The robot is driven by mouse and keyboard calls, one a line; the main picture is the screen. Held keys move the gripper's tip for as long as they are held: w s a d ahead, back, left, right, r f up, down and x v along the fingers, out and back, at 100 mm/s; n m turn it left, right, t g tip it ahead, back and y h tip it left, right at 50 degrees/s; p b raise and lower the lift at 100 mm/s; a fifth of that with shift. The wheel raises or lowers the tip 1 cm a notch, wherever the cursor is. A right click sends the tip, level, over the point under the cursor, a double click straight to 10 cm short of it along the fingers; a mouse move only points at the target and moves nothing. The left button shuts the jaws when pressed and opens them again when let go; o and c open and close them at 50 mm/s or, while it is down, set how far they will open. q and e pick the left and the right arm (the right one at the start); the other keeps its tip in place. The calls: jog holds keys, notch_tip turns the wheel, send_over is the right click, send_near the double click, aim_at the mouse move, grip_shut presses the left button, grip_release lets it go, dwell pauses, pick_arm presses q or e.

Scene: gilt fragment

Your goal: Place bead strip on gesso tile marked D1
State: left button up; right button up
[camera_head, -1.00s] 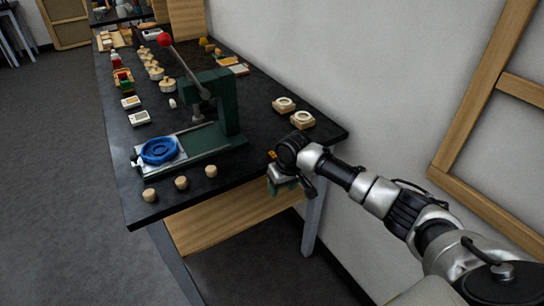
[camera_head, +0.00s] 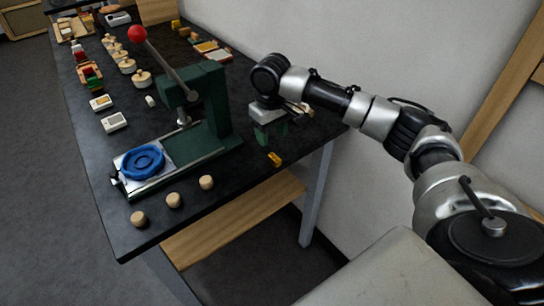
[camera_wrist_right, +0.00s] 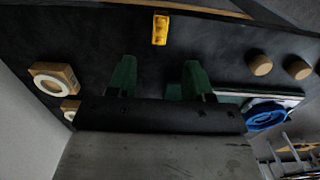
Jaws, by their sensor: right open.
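A small yellow piece (camera_head: 274,159), which may be the bead strip, lies on the black table near its front right edge. It also shows at the top of the right wrist view (camera_wrist_right: 160,30). My right gripper (camera_head: 269,136) has green fingers and hangs over the table, just behind the yellow piece in the head view. In the right wrist view its fingers (camera_wrist_right: 158,76) are spread apart with nothing between them. Two pale-topped tiles (camera_head: 101,103) (camera_head: 114,122) lie at the table's left side; I cannot read D1 on either. My left gripper is out of view.
A green lever press (camera_head: 206,108) with a red knob and a blue ring (camera_head: 143,161) on its base stands mid-table. Several wooden plugs (camera_head: 174,200) line the front edge. A wooden block with a white ring (camera_wrist_right: 55,78) shows in the wrist view. A wall borders the right.

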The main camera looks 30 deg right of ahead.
aim_at(272, 155)
jog(key=shift+f, duration=1.3)
notch_tip(272, 155, down, 4)
jog(key=shift+d+f+p, duration=0.1)
jog(key=shift+f+p, duration=0.1)
jog(key=shift+p, duration=0.1)
jog(key=shift+f, duration=0.25)
jog(key=c, duration=0.4)
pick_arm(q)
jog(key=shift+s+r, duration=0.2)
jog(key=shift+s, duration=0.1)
pick_arm(e)
grip_shut()
jog(key=shift+r, duration=0.15)
